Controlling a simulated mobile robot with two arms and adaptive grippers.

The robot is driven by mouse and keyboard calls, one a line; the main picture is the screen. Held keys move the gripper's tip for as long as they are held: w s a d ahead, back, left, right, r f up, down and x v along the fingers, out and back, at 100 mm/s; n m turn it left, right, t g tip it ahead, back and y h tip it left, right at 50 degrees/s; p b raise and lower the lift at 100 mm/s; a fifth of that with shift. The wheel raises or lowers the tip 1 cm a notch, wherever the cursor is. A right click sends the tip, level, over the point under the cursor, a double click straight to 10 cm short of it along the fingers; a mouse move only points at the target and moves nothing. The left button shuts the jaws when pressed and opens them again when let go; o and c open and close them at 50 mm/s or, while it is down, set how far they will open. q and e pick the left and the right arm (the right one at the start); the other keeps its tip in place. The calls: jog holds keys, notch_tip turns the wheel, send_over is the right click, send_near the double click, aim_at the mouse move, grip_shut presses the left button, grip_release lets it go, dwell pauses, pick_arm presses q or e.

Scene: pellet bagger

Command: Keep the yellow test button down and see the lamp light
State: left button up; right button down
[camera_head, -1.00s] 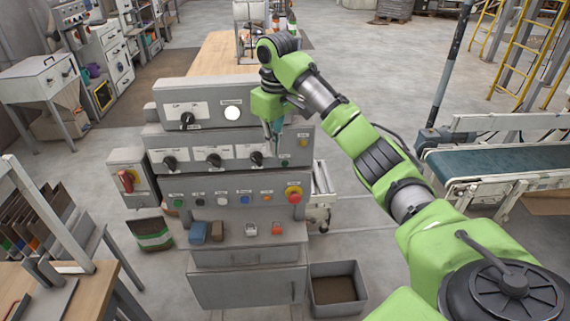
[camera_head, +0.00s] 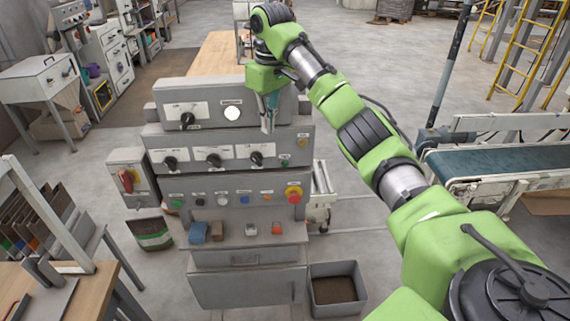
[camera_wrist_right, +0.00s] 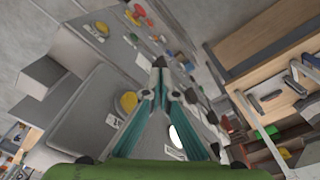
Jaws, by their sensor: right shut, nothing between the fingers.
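My right gripper (camera_head: 267,128) is shut and empty, pointing down in front of the console's upper panel (camera_head: 210,101). In the right wrist view the closed fingertips (camera_wrist_right: 160,75) lie to the right of a large yellow button (camera_wrist_right: 127,102) and look apart from it. The gripper seems to hide that button in the head view. A smaller yellow button (camera_head: 303,142) sits on the middle panel; I cannot read which is labelled test. A round white lamp (camera_head: 232,112) looks bright; I cannot tell whether it is lit. My left gripper is not in view.
Black knobs (camera_head: 214,160) line the middle panel. A red emergency stop (camera_head: 294,193) and several coloured buttons line the lower panel. A blue block (camera_head: 198,231) lies on the console ledge. A grey bin (camera_head: 336,289) stands at the lower right; a conveyor (camera_head: 510,160) is farther right.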

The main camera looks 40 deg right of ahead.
jog(key=r, duration=0.1)
jog(key=w+r, duration=0.2)
jog(key=r, duration=0.1)
jog(key=shift+w+d, duration=0.15)
jog(key=shift+d, duration=0.1)
dwell(0.5)
jog(key=s+a, duration=0.1)
jog(key=s, duration=0.2)
jog(key=s+a, duration=0.1)
jog(key=shift+s+a+f, duration=0.15)
jog(key=shift+a, duration=0.15)
dwell(0.4)
